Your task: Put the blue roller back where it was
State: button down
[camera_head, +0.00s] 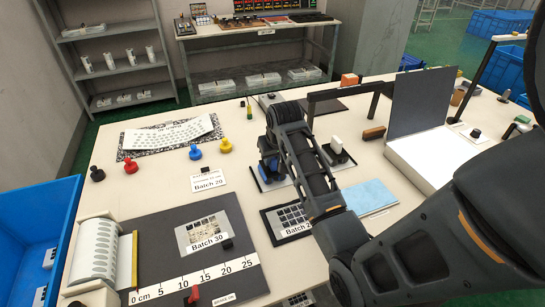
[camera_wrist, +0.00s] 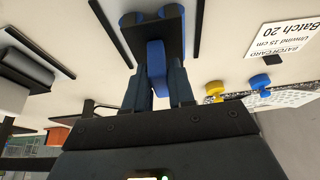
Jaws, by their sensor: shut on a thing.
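The blue roller (camera_wrist: 156,62) has a blue handle, a black frame and blue roller ends. In the wrist view my gripper (camera_wrist: 158,92) is shut on its handle, one finger on each side. In the head view a blue part of the roller (camera_head: 264,173) shows beside my gripper (camera_head: 270,160), and my arm hides much of it. The roller is over or on a pale area edged by dark strips (camera_wrist: 198,30); I cannot tell whether it touches the surface.
A black tool with a white handle (camera_head: 337,146) stands right of my gripper. The Batch 20 card (camera_head: 208,181), blue pawn-shaped piece (camera_head: 195,152) and yellow one (camera_head: 225,146) lie left. A dark framed plate (camera_head: 288,222) is in front; a blue cloth (camera_head: 370,197) lies right.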

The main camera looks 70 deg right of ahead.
jog(key=shift+s+a+f, duration=0.1)
jog(key=shift+f, duration=0.5)
jog(key=c, duration=1.3)
grip_release()
jog(key=shift+f, duration=0.1)
jog(key=o, duration=0.3)
jog(key=shift+o, duration=0.2)
jog(key=shift+r, duration=0.2)
jog(key=shift+r, duration=0.5)
jog(key=v, duration=1.2)
jog(key=shift+r+b, duration=0.15)
jog(key=shift+b, duration=0.3)
